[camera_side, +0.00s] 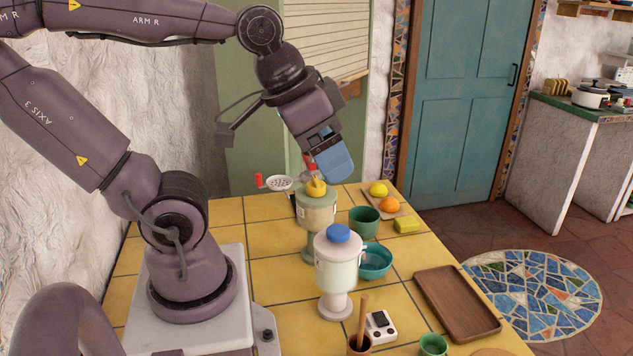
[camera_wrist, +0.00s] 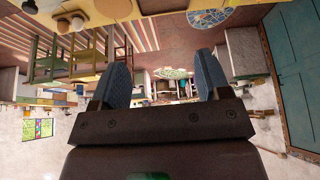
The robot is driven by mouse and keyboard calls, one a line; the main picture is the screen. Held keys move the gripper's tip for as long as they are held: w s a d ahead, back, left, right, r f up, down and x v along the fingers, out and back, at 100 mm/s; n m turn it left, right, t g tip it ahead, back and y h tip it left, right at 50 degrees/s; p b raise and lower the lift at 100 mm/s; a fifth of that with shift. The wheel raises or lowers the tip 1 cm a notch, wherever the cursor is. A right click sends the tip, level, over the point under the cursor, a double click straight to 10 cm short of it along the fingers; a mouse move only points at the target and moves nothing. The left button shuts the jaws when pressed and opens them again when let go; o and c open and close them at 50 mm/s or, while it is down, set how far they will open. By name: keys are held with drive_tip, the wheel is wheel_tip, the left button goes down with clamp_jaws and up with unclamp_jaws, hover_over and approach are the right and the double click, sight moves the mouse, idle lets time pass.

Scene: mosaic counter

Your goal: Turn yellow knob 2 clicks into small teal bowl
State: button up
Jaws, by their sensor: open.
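The yellow knob (camera_side: 316,188) tops a dispenser with a pale jar (camera_side: 318,211) on a green stand, in the middle of the counter in the side view. The small teal bowl (camera_side: 376,261) sits to the right, behind the blue-topped dispenser and partly hidden by it. I cannot make out anything in the bowl. My gripper (camera_side: 329,166) is just above and slightly right of the yellow knob, tilted, and appears apart from it. In the wrist view my gripper (camera_wrist: 163,70) shows two blue fingers spread wide with nothing between them.
A dispenser with a blue knob (camera_side: 338,234) stands in front. A green cup (camera_side: 364,222), a yellow sponge (camera_side: 407,226) and a board with fruit (camera_side: 398,208) are at the right. A wooden tray (camera_side: 457,304) lies at the right edge.

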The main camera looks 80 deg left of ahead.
drive_tip(key=w+a+f+n+g, duration=0.25)
drive_tip(key=a+n, duration=0.25)
drive_tip(key=a, duration=0.4)
drive_tip(key=n+g, duration=0.3)
drive_tip(key=n, duration=0.5)
hover_over(316, 179)
drive_tip(key=f, duration=0.2)
wheel_tip(316, 179, down, 12)
drive_tip(key=shift+f, duration=0.2)
drive_tip(key=c, duration=0.9)
